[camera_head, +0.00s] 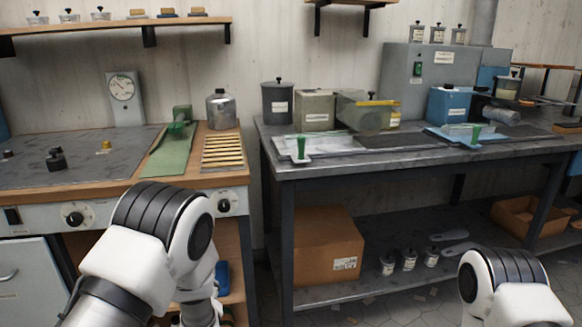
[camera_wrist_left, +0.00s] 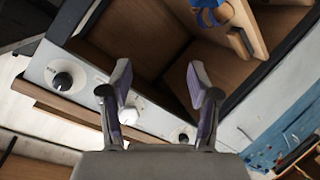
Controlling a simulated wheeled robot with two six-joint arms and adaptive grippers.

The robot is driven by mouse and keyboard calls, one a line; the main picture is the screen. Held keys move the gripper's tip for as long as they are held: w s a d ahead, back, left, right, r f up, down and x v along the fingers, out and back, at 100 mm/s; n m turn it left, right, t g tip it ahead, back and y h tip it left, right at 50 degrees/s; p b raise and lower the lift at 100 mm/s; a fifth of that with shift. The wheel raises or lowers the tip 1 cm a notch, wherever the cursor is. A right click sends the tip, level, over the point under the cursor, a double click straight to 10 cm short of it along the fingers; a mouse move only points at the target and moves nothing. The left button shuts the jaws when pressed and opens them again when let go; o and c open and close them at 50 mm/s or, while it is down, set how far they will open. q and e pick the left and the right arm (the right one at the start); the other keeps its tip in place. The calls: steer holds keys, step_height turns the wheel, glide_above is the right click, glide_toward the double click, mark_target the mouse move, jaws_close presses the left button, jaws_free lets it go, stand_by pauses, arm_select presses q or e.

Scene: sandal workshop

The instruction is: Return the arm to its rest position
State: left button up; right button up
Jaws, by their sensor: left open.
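My left arm (camera_head: 165,240) comes in at the lower left of the head view, bent in front of the wooden bench. Its gripper is hidden in the head view. In the left wrist view my left gripper (camera_wrist_left: 158,88) is open and empty, its two fingers apart. Beyond the fingers are the bench's front panel with knobs (camera_wrist_left: 62,81) and an open wooden shelf space (camera_wrist_left: 150,45). My right arm (camera_head: 505,285) shows at the lower right of the head view, and its gripper is out of view.
The wooden bench (camera_head: 205,180) holds a green mat (camera_head: 168,152), a slatted rack (camera_head: 222,151) and a metal canister (camera_head: 221,110). The dark workbench (camera_head: 350,165) stands to the right, with a cardboard box (camera_head: 325,245) on its lower shelf. A floor gap separates the benches.

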arm_select(q)
steer(key=s+a+f+m+g+h, duration=0.1)
steer(key=s+f+m+g+h, duration=0.3)
steer(key=s+f, duration=0.8)
steer(key=s+a+f+m+g+y, duration=0.15)
steer(key=s+f+g, duration=0.45)
steer(key=s, duration=1)
steer(key=s+d+m+g+h, duration=0.3)
steer(key=s+m, duration=0.4)
steer(key=s, duration=0.4)
step_height(320, 180, up, 16)
steer(key=p, duration=1.7)
steer(key=shift+w, duration=0.35)
steer(key=shift+r+y, duration=0.1)
steer(key=shift+y, duration=0.15)
